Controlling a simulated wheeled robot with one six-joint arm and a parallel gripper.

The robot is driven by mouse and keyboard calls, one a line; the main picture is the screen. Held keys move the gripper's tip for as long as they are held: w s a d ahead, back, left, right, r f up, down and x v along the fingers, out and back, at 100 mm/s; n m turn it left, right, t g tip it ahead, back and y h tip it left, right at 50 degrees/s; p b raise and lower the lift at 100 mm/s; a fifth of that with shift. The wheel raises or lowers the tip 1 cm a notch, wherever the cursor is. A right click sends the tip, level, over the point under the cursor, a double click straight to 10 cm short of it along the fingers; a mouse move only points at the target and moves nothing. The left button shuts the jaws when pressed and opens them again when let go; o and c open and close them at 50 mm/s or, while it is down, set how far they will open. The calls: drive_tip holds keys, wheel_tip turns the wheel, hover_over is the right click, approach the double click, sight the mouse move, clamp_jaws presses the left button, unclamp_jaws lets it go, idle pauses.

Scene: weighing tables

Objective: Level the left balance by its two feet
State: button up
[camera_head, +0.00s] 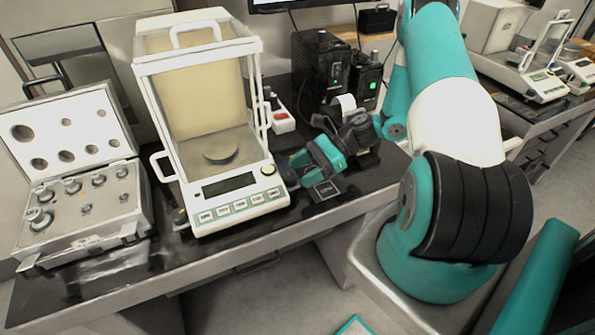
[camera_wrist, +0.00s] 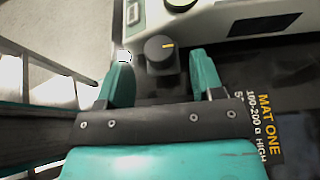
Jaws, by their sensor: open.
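The left balance (camera_head: 215,190) stands on the dark bench, with a glass draft shield, a round pan (camera_head: 220,147) and a display. A small round fitting (camera_head: 268,169) sits at the right of its front panel; I cannot read a bubble in it. In the wrist view, one foot knob (camera_wrist: 160,54), dark with a yellow mark, lies just ahead of and between my fingertips, by the balance's edge (camera_wrist: 215,20). My gripper (camera_wrist: 160,72) is open, with a teal finger on each side. The balance's other foot (camera_head: 180,216) shows only partly at its front left corner.
An open case of weights (camera_head: 85,205) stands left of the balance. A dark mat with yellow lettering (camera_wrist: 265,115) lies beside my gripper. Black boxes with green lights (camera_head: 322,75) stand behind. Another balance (camera_head: 535,80) is on the right bench.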

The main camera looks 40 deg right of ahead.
drive_tip(key=shift+x, duration=1)
drive_tip(key=c, duration=0.9)
drive_tip(key=m+t+p, duration=0.1)
drive_tip(key=m+t+h+p, duration=0.1)
drive_tip(key=shift+s+a+r+m+t, duration=0.1)
drive_tip(key=shift+s+r+m+t, duration=0.1)
drive_tip(key=shift+s+m+t, duration=0.15)
drive_tip(key=shift+c, duration=0.2)
drive_tip(key=m+t+h, duration=0.2)
drive_tip(key=m+t, duration=0.1)
drive_tip(key=shift+a+f, duration=0.1)
drive_tip(key=shift+f, duration=0.05)
drive_tip(key=o, duration=0.9)
drive_tip(key=shift+o, duration=0.2)
drive_tip(key=shift+s, duration=0.1)
